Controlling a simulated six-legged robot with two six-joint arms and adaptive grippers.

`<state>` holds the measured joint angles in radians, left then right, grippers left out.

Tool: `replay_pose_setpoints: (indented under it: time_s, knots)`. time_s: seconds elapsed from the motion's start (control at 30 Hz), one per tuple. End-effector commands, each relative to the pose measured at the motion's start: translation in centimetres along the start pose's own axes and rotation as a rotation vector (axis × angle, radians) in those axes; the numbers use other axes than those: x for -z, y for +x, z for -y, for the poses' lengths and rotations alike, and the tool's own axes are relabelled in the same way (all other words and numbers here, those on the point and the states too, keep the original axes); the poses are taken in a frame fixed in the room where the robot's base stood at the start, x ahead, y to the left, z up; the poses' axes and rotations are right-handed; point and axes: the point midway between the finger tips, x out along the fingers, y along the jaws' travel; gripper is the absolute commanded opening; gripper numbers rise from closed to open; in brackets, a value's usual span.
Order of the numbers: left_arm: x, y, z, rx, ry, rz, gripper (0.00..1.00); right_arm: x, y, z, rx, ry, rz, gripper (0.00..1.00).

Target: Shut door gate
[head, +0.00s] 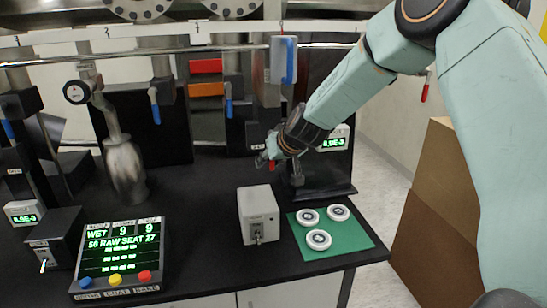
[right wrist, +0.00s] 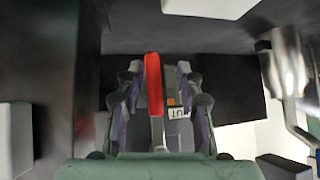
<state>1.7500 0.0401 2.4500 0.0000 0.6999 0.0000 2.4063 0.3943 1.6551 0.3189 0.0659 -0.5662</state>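A red lever handle (right wrist: 153,85) stands between the two fingers of my right gripper (right wrist: 160,95) in the right wrist view. Gaps show on both sides of the handle, so the gripper is open around it and not closed on it. In the head view my right gripper (head: 270,155) reaches down to the middle of the bench, with the red handle (head: 272,165) just under its fingertips. Which door or gate the handle moves is hidden behind my arm and gripper. My left gripper is not in view.
A grey box with a switch (head: 259,216) stands in front. A green mat (head: 340,246) with white discs lies to its right. A display panel (head: 120,255) with coloured buttons is at front left. Metal pipework (head: 124,165) stands behind it. Cardboard boxes (head: 432,220) stand at right.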

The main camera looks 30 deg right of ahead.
Motion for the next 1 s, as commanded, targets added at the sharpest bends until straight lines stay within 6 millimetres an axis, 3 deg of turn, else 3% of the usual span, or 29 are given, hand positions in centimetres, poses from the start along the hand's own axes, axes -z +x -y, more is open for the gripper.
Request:
replay_pose_setpoints:
  time_s: [0.47,1.0]
  knots:
    - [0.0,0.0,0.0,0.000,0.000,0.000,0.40,0.1,-2.4,-0.1,0.001,0.003,-0.002,0.36]
    - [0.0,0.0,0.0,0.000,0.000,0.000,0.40,0.1,-6.9,-0.1,0.002,0.007,-0.003,0.36]
